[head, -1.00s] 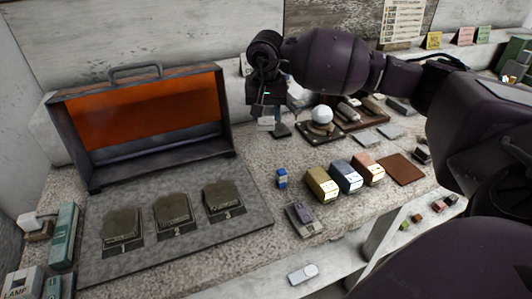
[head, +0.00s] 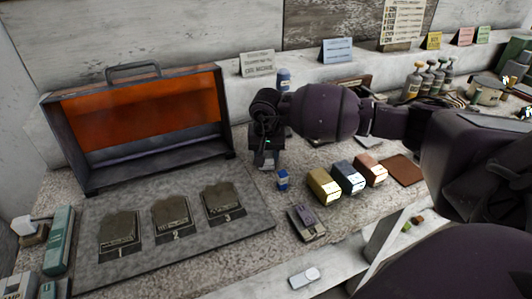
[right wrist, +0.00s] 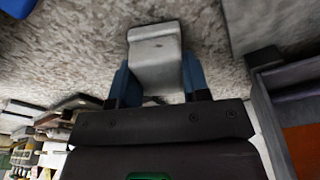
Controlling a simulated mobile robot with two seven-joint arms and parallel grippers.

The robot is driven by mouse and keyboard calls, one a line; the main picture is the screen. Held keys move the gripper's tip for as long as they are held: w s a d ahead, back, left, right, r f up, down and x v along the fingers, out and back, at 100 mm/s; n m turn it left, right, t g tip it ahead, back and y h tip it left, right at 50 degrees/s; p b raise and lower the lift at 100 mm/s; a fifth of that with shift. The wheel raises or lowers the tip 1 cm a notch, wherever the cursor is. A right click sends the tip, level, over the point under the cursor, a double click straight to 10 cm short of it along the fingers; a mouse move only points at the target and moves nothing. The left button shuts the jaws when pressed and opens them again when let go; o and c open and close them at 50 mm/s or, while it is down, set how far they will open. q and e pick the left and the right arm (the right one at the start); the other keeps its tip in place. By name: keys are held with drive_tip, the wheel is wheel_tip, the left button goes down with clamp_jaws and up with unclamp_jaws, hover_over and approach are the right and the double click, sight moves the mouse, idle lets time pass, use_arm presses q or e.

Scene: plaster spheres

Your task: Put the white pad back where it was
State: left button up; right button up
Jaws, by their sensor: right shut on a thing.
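My right gripper (head: 265,160) is shut and points down over the stone counter, just right of the orange-fronted case. In the right wrist view its blue fingers (right wrist: 158,85) hold a pale grey-white pad (right wrist: 156,60) with a rounded raised end, one finger on each side. In the head view the gripper mostly hides the pad. I cannot tell whether the pad touches the counter. My left gripper is not in view.
The orange-fronted case (head: 141,72) stands left of my gripper. A grey board with three numbered dark pieces (head: 173,214) lies in front of it.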

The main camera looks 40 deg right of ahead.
sight(267, 156)
drive_tip(key=shift+f, duration=0.1)
drive_tip(key=o, duration=1)
drive_tip(key=shift+r, duration=0.2)
drive_tip(key=shift+s+a+r+p, duration=0.15)
drive_tip(key=shift+s+r+p, duration=0.1)
drive_tip(key=shift+r, duration=1.7)
drive_tip(key=shift+s+a+r+p, duration=0.2)
drive_tip(key=shift+r, duration=1.8)
drive_tip(key=shift+s+a+r+p, duration=0.15)
drive_tip(key=shift+s+r+p, duration=0.1)
drive_tip(key=shift+r, duration=1.7)
